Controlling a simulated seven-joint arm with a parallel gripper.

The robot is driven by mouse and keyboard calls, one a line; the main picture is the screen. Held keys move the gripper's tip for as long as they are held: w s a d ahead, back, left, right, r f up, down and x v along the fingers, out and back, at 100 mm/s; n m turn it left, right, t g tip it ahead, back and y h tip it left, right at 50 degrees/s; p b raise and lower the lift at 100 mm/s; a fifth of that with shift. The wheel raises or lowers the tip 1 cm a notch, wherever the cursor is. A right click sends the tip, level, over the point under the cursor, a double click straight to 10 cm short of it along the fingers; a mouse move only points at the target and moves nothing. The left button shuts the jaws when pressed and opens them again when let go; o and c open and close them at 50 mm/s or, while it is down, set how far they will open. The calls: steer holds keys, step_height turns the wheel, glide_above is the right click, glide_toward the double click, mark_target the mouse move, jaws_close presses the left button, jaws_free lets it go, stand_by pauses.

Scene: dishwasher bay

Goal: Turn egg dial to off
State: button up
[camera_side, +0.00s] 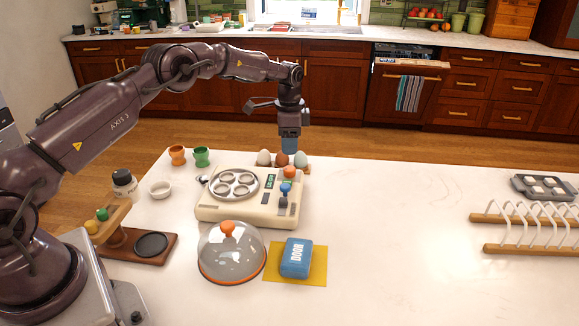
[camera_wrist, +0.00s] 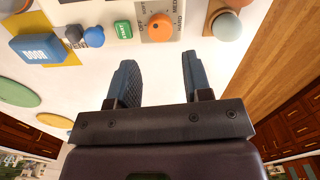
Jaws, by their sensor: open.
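The egg cooker (camera_side: 222,213) is a cream box with a round metal egg tray on top. Its orange dial (camera_side: 289,172) is at the back right corner; in the wrist view the dial (camera_wrist: 160,27) sits on a grey plate marked OFF, SOFT, MED and HARD. I cannot tell clearly which mark it points to. A green START button (camera_wrist: 123,30) and a blue knob (camera_wrist: 94,37) are beside it. My gripper (camera_side: 290,146) is above and behind the dial, pointing down, apart from it. In the wrist view my gripper (camera_wrist: 162,65) is open and empty.
A white egg (camera_side: 264,157), a brown egg (camera_side: 282,159) and a pale blue egg (camera_side: 301,159) stand just behind the cooker, close under my gripper. The counter's right middle is clear.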

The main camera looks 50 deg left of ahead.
mark_target(290, 168)
step_height(290, 168, down, 8)
steer(key=shift+r, duration=0.15)
steer(key=c, duration=0.6)
steer(key=shift+c, duration=0.2)
steer(key=shift+n, duration=0.4)
steer(key=n, duration=0.5)
steer(key=shift+r, duration=0.1)
steer(key=n, duration=0.6)
steer(key=shift+n, duration=0.3)
